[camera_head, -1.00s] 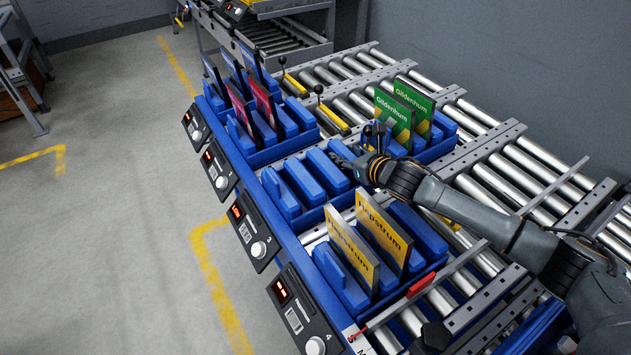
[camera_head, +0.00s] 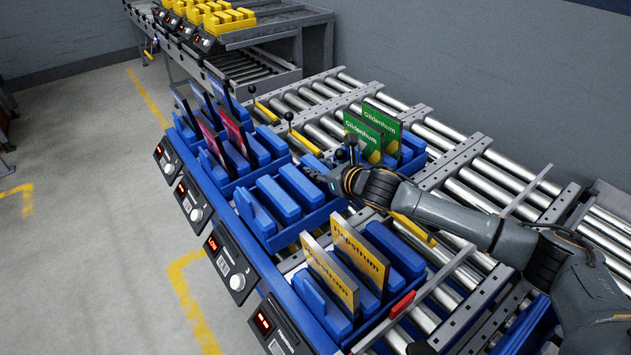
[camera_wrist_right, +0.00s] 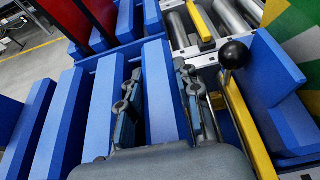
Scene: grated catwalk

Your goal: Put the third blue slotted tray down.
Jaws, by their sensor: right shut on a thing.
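The blue slotted tray (camera_head: 268,194) with empty slots sits in the row between the tray with red and blue cards and the tray with yellow cards. It looks level with its neighbours; whether its underside touches the rollers is hidden. My right gripper (camera_head: 318,170) is at the tray's far right end. In the right wrist view, its two fingers (camera_wrist_right: 160,108) are shut on a blue divider (camera_wrist_right: 160,75) of this tray, one finger on each side. My left gripper is not in view.
A blue tray (camera_head: 413,148) with green cards stands behind my right gripper. The tray with yellow cards (camera_head: 398,250) is close in front. Black-knobbed levers (camera_head: 289,117) rise near the rollers (camera_head: 475,178). Control boxes (camera_head: 232,262) line the left edge.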

